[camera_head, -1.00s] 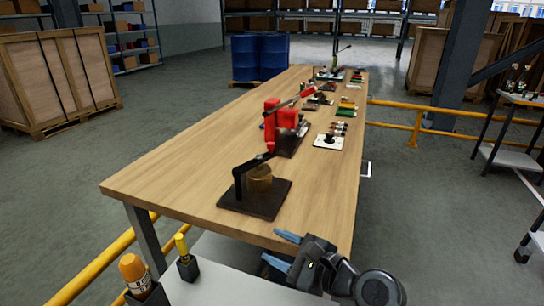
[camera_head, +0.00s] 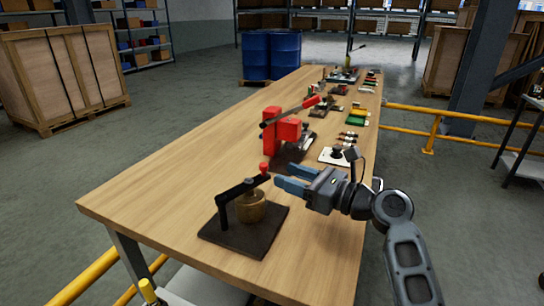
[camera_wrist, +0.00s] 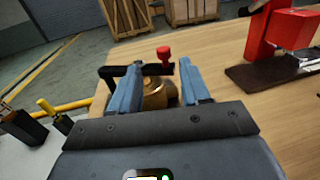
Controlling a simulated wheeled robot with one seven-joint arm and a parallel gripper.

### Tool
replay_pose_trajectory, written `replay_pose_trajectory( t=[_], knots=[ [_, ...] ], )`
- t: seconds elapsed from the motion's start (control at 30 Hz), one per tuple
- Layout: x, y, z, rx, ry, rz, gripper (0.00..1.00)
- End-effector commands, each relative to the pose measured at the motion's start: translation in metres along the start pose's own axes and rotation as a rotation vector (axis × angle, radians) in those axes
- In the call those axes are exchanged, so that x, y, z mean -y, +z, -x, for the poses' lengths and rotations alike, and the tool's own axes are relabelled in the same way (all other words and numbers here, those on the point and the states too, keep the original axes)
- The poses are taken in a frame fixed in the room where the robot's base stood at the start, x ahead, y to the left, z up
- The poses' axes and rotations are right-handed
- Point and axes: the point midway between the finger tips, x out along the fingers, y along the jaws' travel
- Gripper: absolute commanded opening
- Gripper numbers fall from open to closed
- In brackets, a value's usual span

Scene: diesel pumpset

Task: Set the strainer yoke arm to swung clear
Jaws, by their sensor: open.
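The strainer is a brass pot (camera_head: 252,207) on a dark base plate (camera_head: 228,236) at the near end of the wooden bench. Its black yoke arm (camera_head: 241,187) lies across above the pot, from a post on the left to a red knob (camera_head: 264,168) at its right end. My gripper (camera_head: 283,179) is open and empty, its blue fingers pointing left just right of the red knob. In the wrist view the knob (camera_wrist: 163,54) shows between and beyond the open fingers (camera_wrist: 155,75), and the fingers hide parts of the arm and pot. I see no contact.
A red lever press (camera_head: 285,135) stands behind the strainer, close to my gripper. A white plate with a black part (camera_head: 337,155) and several small items line the bench's right side. The bench's left side (camera_head: 175,170) is clear. Yellow rails (camera_head: 460,117) run beside it.

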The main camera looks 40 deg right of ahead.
Motion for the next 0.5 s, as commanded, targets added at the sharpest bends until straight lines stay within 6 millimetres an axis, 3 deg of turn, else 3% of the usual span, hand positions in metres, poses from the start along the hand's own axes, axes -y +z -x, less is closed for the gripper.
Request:
replay_pose_trajectory(
  t=[0.17, 0.5],
  knots=[
    [0.001, 0.001, -0.010, 0.002, 0.004, -0.008, 0.47],
    [0.001, 0.002, -0.060, 0.002, 0.003, -0.005, 0.47]
  ],
)
